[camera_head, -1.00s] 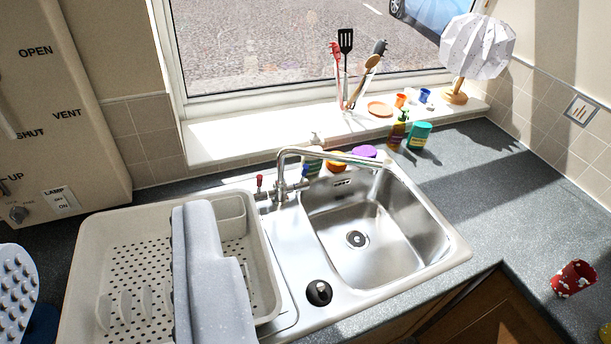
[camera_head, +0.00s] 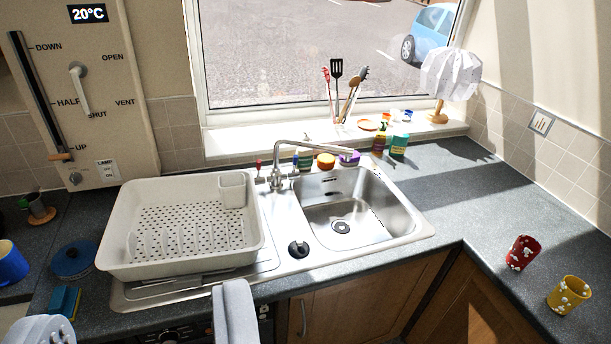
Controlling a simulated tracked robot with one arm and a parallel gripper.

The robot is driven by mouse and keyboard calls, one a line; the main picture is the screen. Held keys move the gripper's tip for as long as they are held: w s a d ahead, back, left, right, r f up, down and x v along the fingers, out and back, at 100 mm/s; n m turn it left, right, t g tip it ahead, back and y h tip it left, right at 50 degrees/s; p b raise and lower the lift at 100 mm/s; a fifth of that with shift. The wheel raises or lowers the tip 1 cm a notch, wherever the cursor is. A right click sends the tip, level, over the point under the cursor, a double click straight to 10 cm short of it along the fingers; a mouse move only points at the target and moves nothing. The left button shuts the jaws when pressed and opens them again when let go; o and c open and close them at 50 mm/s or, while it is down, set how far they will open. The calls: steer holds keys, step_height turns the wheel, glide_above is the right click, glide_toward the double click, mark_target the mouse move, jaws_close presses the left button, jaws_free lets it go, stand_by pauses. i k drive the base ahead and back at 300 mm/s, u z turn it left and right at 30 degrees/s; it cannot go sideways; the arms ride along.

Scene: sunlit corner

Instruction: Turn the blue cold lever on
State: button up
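The chrome mixer tap (camera_head: 276,176) stands behind the sink, its long spout reaching right over the basin. The small blue cold lever (camera_head: 295,159) stands upright on the right side of the tap body, close to a green item behind it. The red lever (camera_head: 259,165) stands upright on the left side. Both are small here, so their exact turn is hard to tell. No water is visible from the spout.
The steel sink (camera_head: 405,235) is empty. A white dish rack (camera_head: 115,225) sits to its left. Red (camera_head: 521,252) and yellow (camera_head: 569,294) cups stand right. Bottles and pots line the back. A wall panel is left.

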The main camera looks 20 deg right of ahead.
mark_target(293, 174)
steer(key=z, duration=0.6)
steer(key=i, duration=1.95)
steer(key=u, duration=0.65)
